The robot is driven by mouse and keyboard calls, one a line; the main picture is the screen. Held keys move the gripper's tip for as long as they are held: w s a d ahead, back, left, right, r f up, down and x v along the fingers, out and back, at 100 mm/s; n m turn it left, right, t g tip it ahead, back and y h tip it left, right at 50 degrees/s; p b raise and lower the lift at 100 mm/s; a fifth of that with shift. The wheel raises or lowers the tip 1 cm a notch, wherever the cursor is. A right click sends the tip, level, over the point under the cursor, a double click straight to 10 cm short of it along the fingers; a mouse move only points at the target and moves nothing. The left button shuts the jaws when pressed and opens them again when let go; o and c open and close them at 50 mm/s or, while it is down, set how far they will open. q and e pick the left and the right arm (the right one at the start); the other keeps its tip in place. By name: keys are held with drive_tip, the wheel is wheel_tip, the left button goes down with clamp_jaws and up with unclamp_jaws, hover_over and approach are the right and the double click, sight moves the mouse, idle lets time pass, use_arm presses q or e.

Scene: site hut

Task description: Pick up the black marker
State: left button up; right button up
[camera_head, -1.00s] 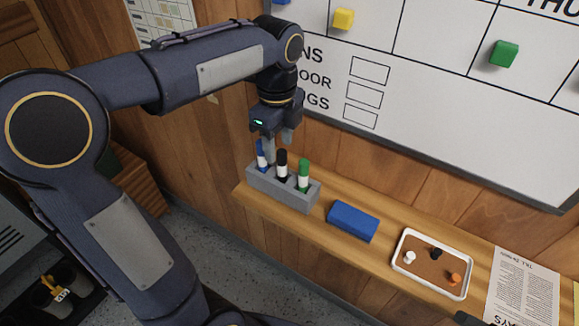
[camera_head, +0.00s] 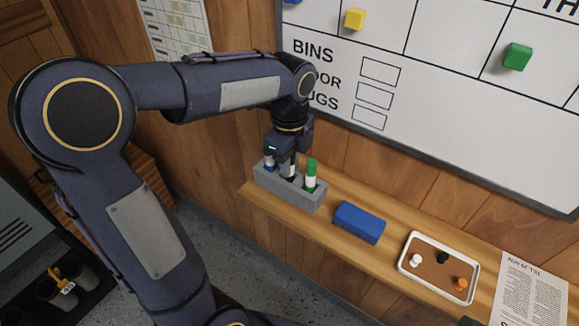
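The black marker (camera_head: 288,172) stands upright in the middle of the grey holder (camera_head: 287,191) on the wooden shelf. Its upper part is mostly hidden by my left gripper (camera_head: 287,163), which points down with its fingers at the marker's top. I cannot tell whether the fingers are closed on it. The blue marker (camera_head: 269,164) stands to its left, partly covered by the gripper. The green marker (camera_head: 311,176) stands to its right in clear view. My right gripper does not show.
A blue block (camera_head: 359,222) lies right of the holder. Farther right are a white-rimmed tray (camera_head: 404,262) with small pegs and a printed sheet (camera_head: 530,290). The whiteboard (camera_head: 450,110) hangs on the wall above. The shelf's front edge drops to the floor.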

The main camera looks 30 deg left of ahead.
use_arm(q)
clamp_jaws()
drive_tip(key=shift+r, duration=0.5)
wheel_tip(320, 180, up, 2)
drive_tip(key=shift+r, duration=0.1)
drive_tip(key=s+d+r, duration=0.7)
drive_tip(key=s+r, duration=0.3)
drive_tip(key=s, duration=0.1)
drive_tip(key=shift+s+d, duration=0.35)
drive_tip(key=shift+f, duration=0.1)
